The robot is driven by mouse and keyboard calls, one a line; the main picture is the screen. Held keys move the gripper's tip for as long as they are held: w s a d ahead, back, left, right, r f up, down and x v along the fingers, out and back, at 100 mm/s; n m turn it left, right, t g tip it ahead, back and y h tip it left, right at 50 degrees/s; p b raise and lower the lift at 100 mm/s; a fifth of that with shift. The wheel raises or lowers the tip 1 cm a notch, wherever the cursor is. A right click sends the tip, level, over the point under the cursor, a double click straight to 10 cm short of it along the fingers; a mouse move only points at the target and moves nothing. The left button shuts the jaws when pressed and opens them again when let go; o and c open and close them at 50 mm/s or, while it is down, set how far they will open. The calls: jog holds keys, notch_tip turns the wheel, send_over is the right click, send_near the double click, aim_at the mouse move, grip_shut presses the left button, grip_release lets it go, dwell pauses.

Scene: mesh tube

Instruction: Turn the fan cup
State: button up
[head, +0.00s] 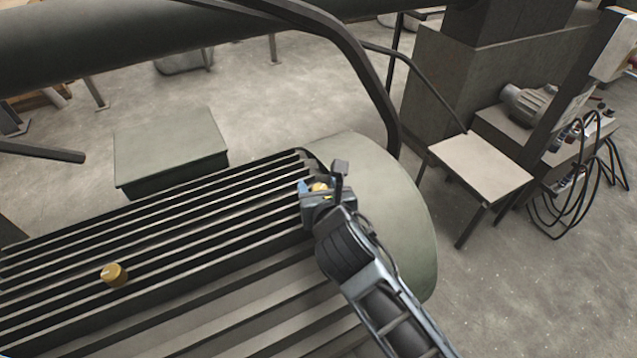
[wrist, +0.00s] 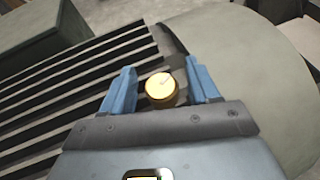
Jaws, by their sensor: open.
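A round brass cup (head: 319,187) with a pale mark on its top sits at the fan-cover end of the ribbed motor housing (head: 200,222). In the wrist view the cup (wrist: 161,89) shows between the two blue fingers of my gripper (wrist: 160,72), with a visible gap on each side. In the head view my gripper (head: 322,181) is at this cup, open and partly hiding it. A second brass cup (head: 113,274), also with a pale mark, stands on the ribs at the left, away from my gripper.
The smooth rounded fan cover (head: 408,200) lies to the right of my gripper. A thick dark pipe (head: 130,40) and a curved bar (head: 372,75) cross above the housing. A green box (head: 170,145) stands behind, and a small table (head: 480,165) stands at the right.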

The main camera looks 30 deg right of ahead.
jog(key=shift+x, duration=0.75)
jog(key=shift+c, duration=0.3)
jog(key=c, duration=0.9)
jog(key=shift+m+h, duration=0.3)
